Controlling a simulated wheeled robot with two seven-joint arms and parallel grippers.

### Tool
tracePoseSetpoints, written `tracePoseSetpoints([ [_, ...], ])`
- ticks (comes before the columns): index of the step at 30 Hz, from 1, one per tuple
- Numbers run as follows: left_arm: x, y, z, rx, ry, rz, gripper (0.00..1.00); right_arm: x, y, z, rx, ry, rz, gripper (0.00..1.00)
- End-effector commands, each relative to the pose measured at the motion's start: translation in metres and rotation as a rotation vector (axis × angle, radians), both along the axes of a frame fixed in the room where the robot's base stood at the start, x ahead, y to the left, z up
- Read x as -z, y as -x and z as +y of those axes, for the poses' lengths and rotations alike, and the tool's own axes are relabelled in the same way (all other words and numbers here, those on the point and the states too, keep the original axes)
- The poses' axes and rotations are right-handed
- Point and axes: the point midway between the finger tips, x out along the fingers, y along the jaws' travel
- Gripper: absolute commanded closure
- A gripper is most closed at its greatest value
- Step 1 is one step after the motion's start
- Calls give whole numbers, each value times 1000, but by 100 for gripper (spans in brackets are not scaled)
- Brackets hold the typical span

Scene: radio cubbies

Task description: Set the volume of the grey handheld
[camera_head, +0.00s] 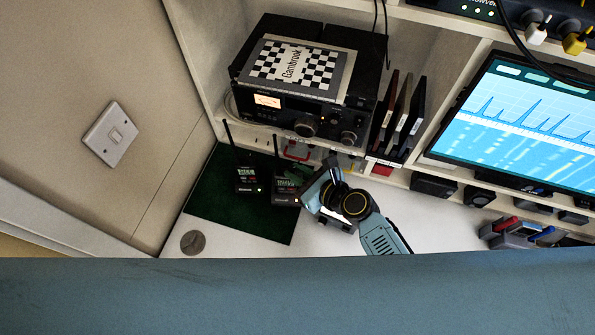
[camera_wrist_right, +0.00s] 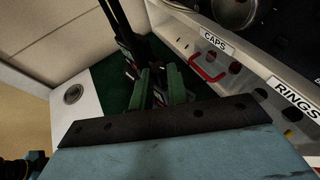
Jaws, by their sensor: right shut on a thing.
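Two dark handheld radios with tall antennas stand on a green mat (camera_head: 215,205): the left handheld (camera_head: 247,178) and the right handheld (camera_head: 285,190). Both look near black here, so I cannot tell by colour which is the grey one. My right gripper (camera_head: 306,190) reaches in from the right, at the right handheld. In the right wrist view its green fingers (camera_wrist_right: 158,88) are close together on a dark part of the handheld (camera_wrist_right: 159,78). The fingers hide the exact part held, and I cannot make out the volume knob. My left gripper is out of view.
A large black radio (camera_head: 320,120) with a checkered card (camera_head: 295,65) sits on the shelf above the mat. Labelled cubbies, CAPS (camera_wrist_right: 217,42) and RINGS (camera_wrist_right: 296,101), are close to the right. A monitor (camera_head: 520,120) stands at right.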

Motion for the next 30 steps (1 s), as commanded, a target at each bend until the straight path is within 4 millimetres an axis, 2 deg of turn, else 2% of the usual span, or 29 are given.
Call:
tracePoseSetpoints([
  [11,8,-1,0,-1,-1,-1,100,1,-2,-3,-89,4,-4,100],
  [30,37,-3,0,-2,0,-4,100,1,-10,-6,-544,3,-3,100],
])
